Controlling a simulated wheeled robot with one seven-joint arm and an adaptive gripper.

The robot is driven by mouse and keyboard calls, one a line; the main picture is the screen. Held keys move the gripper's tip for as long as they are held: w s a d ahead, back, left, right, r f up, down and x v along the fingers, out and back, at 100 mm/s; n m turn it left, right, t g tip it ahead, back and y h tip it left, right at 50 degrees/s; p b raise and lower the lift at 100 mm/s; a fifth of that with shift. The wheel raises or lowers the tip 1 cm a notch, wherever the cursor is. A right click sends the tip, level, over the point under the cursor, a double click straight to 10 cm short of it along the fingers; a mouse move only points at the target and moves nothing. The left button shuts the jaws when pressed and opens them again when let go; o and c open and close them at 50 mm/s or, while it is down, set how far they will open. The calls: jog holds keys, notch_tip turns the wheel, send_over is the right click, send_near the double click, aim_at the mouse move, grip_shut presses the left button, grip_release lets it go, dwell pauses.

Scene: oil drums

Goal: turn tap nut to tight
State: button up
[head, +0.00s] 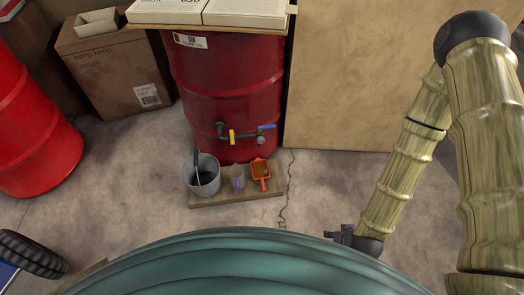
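The red drum (227,85) stands upright at the upper middle with a dark pipe and tap low on its front. A yellow piece on the pipe (232,137), which looks like the tap nut, sits just right of the dark elbow. A blue tap handle (266,127) is at the pipe's right end. The nut's tightness cannot be told at this size. My gripper (338,235) is low right of centre, well apart from the tap. It is small and dark, partly cut off by my green body, and its fingers are not clear.
A grey bucket (202,178), a small clear item with purple (238,178) and an orange scoop (260,172) stand on a low wooden board (215,202) below the tap. Another red drum (30,130), cardboard box (115,75) and tire (30,253) are left. Floor right of the board is clear.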

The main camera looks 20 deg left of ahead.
jog(key=w+a+f+n+t+y+b, duration=0.25)
jog(key=w+a+f+b, duration=0.35)
jog(key=w+a+b, duration=0.3)
jog(key=n+t+y+b, duration=0.4)
jog(key=n+t+b, duration=0.45)
jog(key=b, duration=1.15)
send_near(261, 142)
jog(key=shift+m+t, duration=0.7)
jog(key=b+x, duration=0.1)
jog(key=x, duration=0.1)
jog(key=b+x, duration=0.1)
jog(key=x, duration=0.2)
jog(key=f+b+x, duration=0.1)
jog(key=x, duration=0.2)
jog(key=shift+a+f+b, duration=0.1)
jog(key=shift+a+b, duration=0.05)
jog(key=shift+b, duration=0.15)
jog(key=shift+w+a, duration=0.35)
jog(key=shift+w, duration=0.2)
jog(key=c, duration=1)
